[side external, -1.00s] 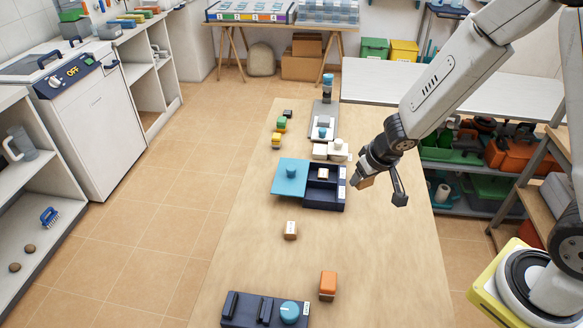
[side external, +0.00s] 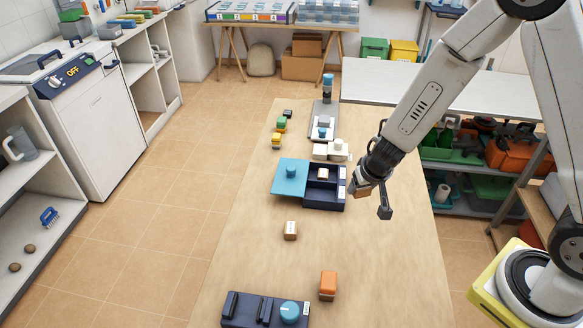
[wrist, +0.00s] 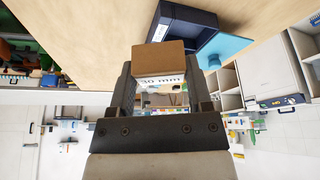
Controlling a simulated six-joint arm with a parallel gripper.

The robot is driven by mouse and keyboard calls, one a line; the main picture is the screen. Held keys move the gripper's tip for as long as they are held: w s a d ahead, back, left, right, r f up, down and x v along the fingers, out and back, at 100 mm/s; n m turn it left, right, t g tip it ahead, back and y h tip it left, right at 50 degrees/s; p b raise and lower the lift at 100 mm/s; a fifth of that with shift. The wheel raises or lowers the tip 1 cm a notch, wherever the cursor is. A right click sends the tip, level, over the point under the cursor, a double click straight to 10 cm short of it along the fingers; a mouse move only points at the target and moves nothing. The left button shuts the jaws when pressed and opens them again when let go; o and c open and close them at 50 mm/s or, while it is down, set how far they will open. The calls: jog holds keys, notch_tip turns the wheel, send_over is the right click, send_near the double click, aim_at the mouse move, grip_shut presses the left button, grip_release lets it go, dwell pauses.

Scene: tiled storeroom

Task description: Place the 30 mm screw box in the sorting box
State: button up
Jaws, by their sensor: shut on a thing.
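My gripper (wrist: 160,88) is shut on the 30 mm screw box (wrist: 162,58), a brown box with a white label reading "30 mm". In the side external view my gripper (side external: 368,182) holds this box (side external: 362,190) just right of the sorting box. The sorting box (side external: 325,206) is dark navy with compartments and stands on the table. Its teal lid (side external: 290,177) lies to the left with a round blue knob. A small box (side external: 323,174) sits in a rear compartment. In the wrist view the sorting box (wrist: 188,22) is partly hidden behind the held box.
Another small brown box (side external: 290,231) stands in front of the sorting box. An orange box (side external: 328,286) and a dark holder (side external: 238,308) with a blue knob are at the table's near end. White blocks (side external: 338,151) stand behind the sorting box. The table's right side is clear.

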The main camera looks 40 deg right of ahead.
jog(key=shift+a+f, duration=0.1)
jog(key=shift+f, duration=0.2)
jog(key=shift+w, duration=0.15)
jog(key=shift+w+f, duration=0.7)
jog(key=shift+w, duration=0.8)
jog(key=shift+w+f, duration=0.65)
jog(key=shift+w, duration=0.85)
jog(key=shift+w+f, duration=0.7)
jog(key=shift+w, duration=0.8)
send_over(319, 196)
jog(key=s, duration=0.2)
jog(key=shift+w+a+f, duration=0.1)
jog(key=shift+a+f, duration=0.05)
jog(key=shift+f, duration=2.45)
jog(key=shift+w+f, duration=0.1)
jog(key=shift+w+f, duration=0.15)
jog(key=shift+f, duration=1.6)
jog(key=shift+f, duration=0.15)
